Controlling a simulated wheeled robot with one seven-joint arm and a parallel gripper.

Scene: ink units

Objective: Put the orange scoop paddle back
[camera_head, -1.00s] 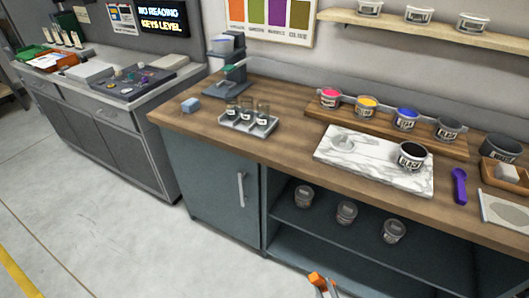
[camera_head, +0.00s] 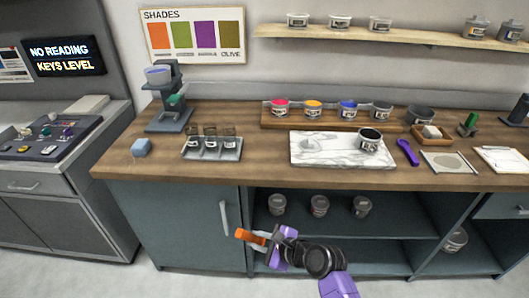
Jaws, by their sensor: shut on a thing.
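The orange scoop paddle (camera_head: 248,237) is in my gripper (camera_head: 273,240), low in front of the counter's cabinet. My gripper is shut on it, and its orange end points left. The jaws hide part of the paddle. An orange-filled tub (camera_head: 313,109) stands in a row with a pink tub (camera_head: 280,108), a blue tub (camera_head: 347,110) and a dark tub (camera_head: 381,111) on a wooden riser (camera_head: 300,122). A purple scoop paddle (camera_head: 407,152) lies on the counter, right of the marble slab (camera_head: 325,156).
The wooden counter (camera_head: 270,177) has a vial tray (camera_head: 212,154), a blue block (camera_head: 141,147) and a grey device (camera_head: 168,100) at left. A black tub (camera_head: 370,140) stands on the slab. Below is an open shelf (camera_head: 345,227) with several tubs. The counter's front edge is mostly clear.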

